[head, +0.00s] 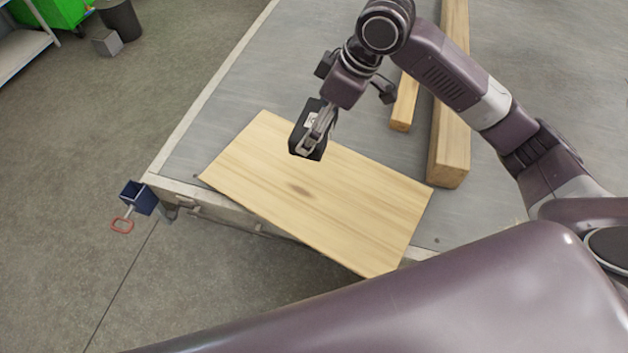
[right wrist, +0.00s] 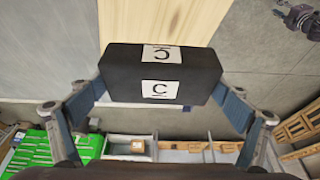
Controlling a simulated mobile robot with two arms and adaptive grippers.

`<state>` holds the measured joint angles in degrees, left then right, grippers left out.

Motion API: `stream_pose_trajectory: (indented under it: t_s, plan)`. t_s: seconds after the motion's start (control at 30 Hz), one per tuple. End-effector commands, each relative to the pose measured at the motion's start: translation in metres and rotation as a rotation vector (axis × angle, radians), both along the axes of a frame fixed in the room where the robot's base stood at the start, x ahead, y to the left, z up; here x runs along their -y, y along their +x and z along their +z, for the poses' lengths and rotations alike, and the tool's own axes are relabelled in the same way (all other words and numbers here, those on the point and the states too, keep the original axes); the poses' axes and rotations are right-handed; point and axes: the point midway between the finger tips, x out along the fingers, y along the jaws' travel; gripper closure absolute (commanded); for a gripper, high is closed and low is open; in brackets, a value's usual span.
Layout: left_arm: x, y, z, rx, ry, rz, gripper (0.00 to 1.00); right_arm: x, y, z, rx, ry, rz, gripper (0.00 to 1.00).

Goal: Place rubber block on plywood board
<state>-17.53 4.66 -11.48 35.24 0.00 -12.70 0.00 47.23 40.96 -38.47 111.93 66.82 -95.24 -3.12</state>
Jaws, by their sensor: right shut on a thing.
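The rubber block (head: 297,138) is black with white labels marked "C". My right gripper (head: 316,132) is shut on it. In the right wrist view the block (right wrist: 120,75) sits between the two fingers of the right gripper (right wrist: 160,88). The plywood board (head: 340,195) lies flat on the trailer deck's corner, its near edge reaching past the deck edge. In the head view the block overlaps the board's far edge; I cannot tell whether it touches. The board also shows at the top of the right wrist view (right wrist: 125,25). My left gripper is out of view.
The grey trailer deck (head: 240,85) carries a long wooden beam (head: 450,130) and a shorter wooden piece (head: 404,105) right of the block. A blue bracket with a red handle (head: 135,198) juts out at the deck's left corner. The board's top is otherwise bare.

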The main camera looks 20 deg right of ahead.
Motion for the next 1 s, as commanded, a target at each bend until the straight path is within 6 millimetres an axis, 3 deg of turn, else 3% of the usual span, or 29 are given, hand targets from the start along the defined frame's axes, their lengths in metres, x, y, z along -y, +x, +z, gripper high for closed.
stream_pose_trajectory:
  t_s: [0.07, 0.17, 0.5, 0.7, 1.0]
  plan:
    - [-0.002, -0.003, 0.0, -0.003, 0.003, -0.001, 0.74, -0.002, 0.002, 0.002, -0.001, 0.001, 0.029, 0.47]
    - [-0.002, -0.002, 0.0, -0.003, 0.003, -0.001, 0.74, -0.002, 0.002, -0.012, -0.005, -0.001, 0.041, 0.47]
    - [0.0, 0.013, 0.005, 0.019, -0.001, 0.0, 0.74, -0.002, 0.002, -0.099, -0.006, -0.001, 0.037, 0.47]
    - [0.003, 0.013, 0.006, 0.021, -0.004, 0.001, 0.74, -0.002, 0.002, -0.138, -0.002, -0.002, 0.038, 0.47]
    - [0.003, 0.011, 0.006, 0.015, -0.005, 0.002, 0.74, -0.002, 0.003, -0.161, 0.0, -0.001, 0.038, 0.47]
